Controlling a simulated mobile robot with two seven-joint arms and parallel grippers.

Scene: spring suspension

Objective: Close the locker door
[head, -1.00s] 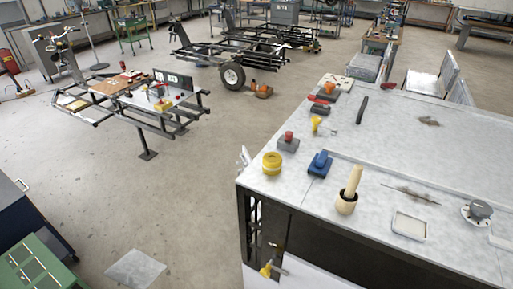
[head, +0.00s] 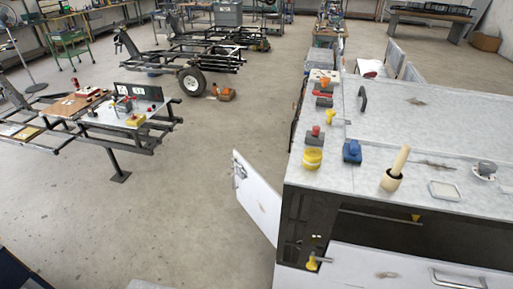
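An open white door (head: 258,205) sticks out to the left from the front left corner of the white metal workbench cabinet (head: 285,200). I take it to be the locker door. It has a small dark handle or latch near its upper outer edge and a brownish mark lower down. The lower part of the door runs behind the cabinet's front corner. Neither of my grippers is in the head view.
The bench top (head: 400,125) holds a yellow tape roll (head: 313,159), a blue tool (head: 352,152), a mortar with pestle (head: 391,181) and other small items. A metal frame cart (head: 125,120) stands at left. The floor (head: 190,210) left of the door is clear.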

